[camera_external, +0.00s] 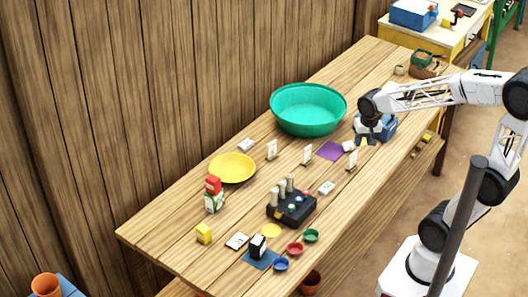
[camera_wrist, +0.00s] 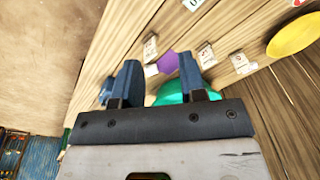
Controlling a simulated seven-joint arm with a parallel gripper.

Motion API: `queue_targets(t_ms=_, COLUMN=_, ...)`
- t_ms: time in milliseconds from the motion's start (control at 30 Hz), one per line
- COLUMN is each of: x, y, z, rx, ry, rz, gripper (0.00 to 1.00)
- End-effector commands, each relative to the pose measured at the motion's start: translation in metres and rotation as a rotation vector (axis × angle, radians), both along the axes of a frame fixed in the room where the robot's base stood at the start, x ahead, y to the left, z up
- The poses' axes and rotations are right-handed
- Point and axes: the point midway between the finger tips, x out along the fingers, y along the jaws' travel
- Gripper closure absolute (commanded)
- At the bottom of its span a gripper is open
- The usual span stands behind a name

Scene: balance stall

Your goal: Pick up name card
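Several small white cards stand upright on the wooden table: a left card (camera_external: 271,149), a middle card (camera_external: 307,154) and a right card (camera_external: 351,160). In the wrist view they show as a near card (camera_wrist: 150,47), a second card (camera_wrist: 206,57) and a third card (camera_wrist: 242,63). Their print is too small to read, and I cannot tell which is the name card. My gripper (camera_external: 367,136) is above the table's right part, beside the blue box (camera_external: 387,127). In the wrist view my gripper (camera_wrist: 159,62) has its two blue fingers apart, with nothing held between them.
A purple square (camera_external: 331,151) lies among the cards, with a small white block (camera_external: 348,146) nearby. A large teal bowl (camera_external: 307,118) stands behind. A yellow plate (camera_external: 233,173) and a dark box with weights (camera_external: 283,211) are farther left. A wooden wall borders the table's back.

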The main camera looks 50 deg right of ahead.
Motion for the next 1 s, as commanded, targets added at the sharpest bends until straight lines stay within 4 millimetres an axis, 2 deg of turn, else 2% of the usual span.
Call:
queue_targets(t_ms=200, x=0.038, y=-0.039, z=-0.034, rx=0.033, ry=0.035, rz=-0.276, gripper=0.62)
queue_targets(t_ms=500, x=0.078, y=-0.097, z=-0.091, rx=0.069, ry=0.077, rz=-0.655, gripper=0.62)
queue_targets(t_ms=700, x=0.093, y=-0.13, z=-0.125, rx=0.083, ry=0.097, rz=-0.859, gripper=0.62)
queue_targets(t_ms=800, x=0.097, y=-0.14, z=-0.136, rx=0.087, ry=0.104, rz=-0.92, gripper=0.62)
queue_targets(t_ms=1000, x=0.1, y=-0.147, z=-0.143, rx=0.09, ry=0.108, rz=-0.967, gripper=0.62)
